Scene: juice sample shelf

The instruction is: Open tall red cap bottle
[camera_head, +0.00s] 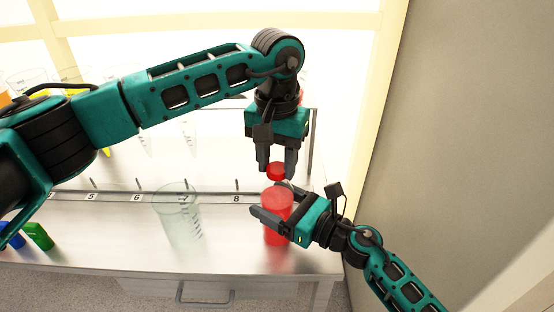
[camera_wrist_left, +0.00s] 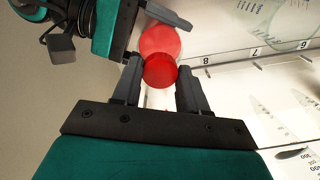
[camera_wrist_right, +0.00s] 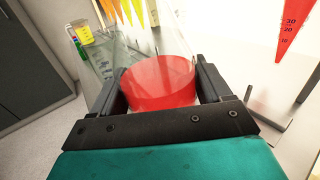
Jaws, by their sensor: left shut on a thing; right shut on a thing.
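The tall red bottle (camera_head: 278,228) stands at the right end of the metal bench near number 8, clear-walled with red liquid inside. My right gripper (camera_head: 272,206) is shut around its body from the right. The right wrist view shows the bottle (camera_wrist_right: 160,82) between both fingers. The red cap (camera_head: 276,172) is just above the bottle, between the fingertips of my left gripper (camera_head: 276,163), which points down and is shut on it. In the left wrist view the cap (camera_wrist_left: 160,71) overlaps the bottle (camera_wrist_left: 160,40). I cannot tell whether cap and bottle touch.
A clear beaker (camera_head: 180,218) stands left of the bottle. A blue and a green block (camera_head: 38,236) lie at the left front edge. A wall (camera_head: 455,110) is close on the right. Bench between beaker and bottle is clear.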

